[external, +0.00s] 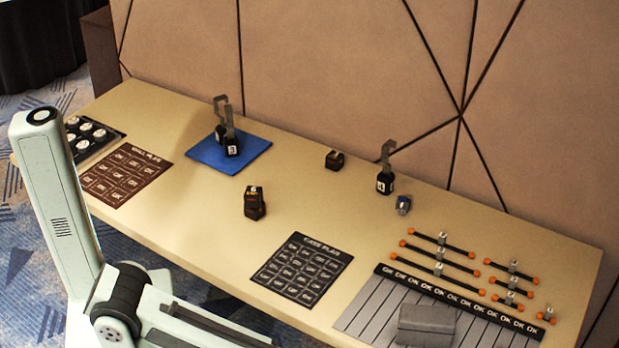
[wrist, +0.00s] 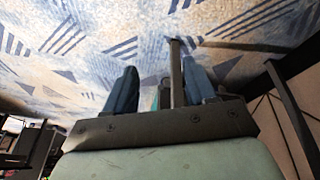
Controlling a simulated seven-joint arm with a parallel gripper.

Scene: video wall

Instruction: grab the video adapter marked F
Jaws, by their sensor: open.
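I cannot read an F on anything, so I cannot tell which piece is the adapter. Small dark blocks stand on the table in the external view: one at the back middle (external: 334,160) and a stack of dark blocks (external: 254,203) nearer the front. A small blue-grey block (external: 403,204) lies farther right. My gripper (wrist: 160,85) shows in the wrist view with its two blue fingers apart, over patterned carpet. A narrow grey upright bar (wrist: 177,72) shows between them; I cannot tell what it belongs to. The gripper does not show in the external view.
Hooked black pieces stand on a blue mat (external: 205,156) and at right (external: 385,182). Dark printed sheets (external: 125,178) (external: 300,270), a tray of round pieces (external: 92,136), orange-ended bars (external: 440,250) and a grey block (external: 426,325) occupy the table (external: 330,210). A panelled wall rises behind.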

